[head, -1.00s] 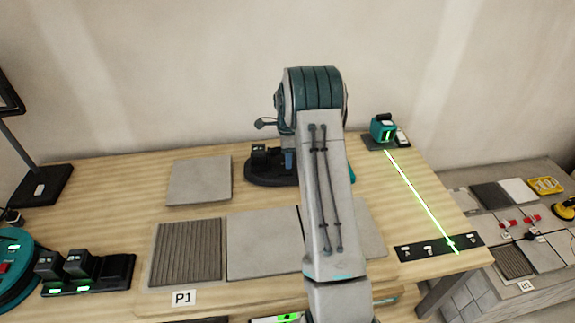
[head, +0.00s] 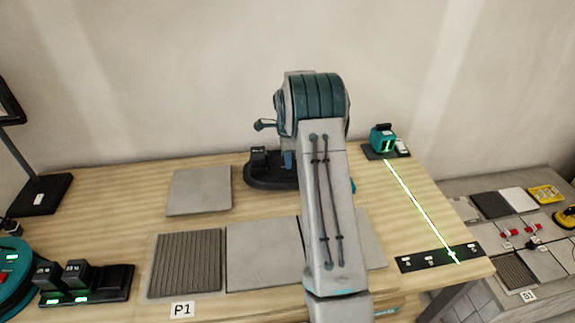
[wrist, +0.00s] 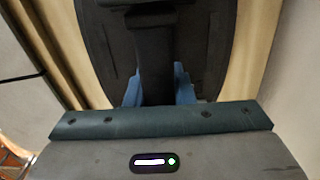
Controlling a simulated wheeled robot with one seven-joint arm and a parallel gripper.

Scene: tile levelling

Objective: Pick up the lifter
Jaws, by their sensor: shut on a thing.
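The lifter shows in the wrist view as a dark upright bar (wrist: 155,65) over a round dark stand (wrist: 212,40). My gripper (wrist: 158,88) has a blue finger on each side of this bar and is shut on it. In the head view the dark stand (head: 262,182) sits at the back of the wooden table, with a black block (head: 259,158) upright on its left part. My arm covers the stand's right side and most of my gripper. I cannot tell whether the lifter touches the stand.
Grey tiles (head: 262,250) and a ribbed bed (head: 187,264) lie along the table front; a loose tile (head: 199,190) lies behind. A teal laser device (head: 383,138) throws a green line to a black strip (head: 438,258). Black battery-like blocks (head: 78,274) stand at left. A lower bench (head: 460,205) is at right.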

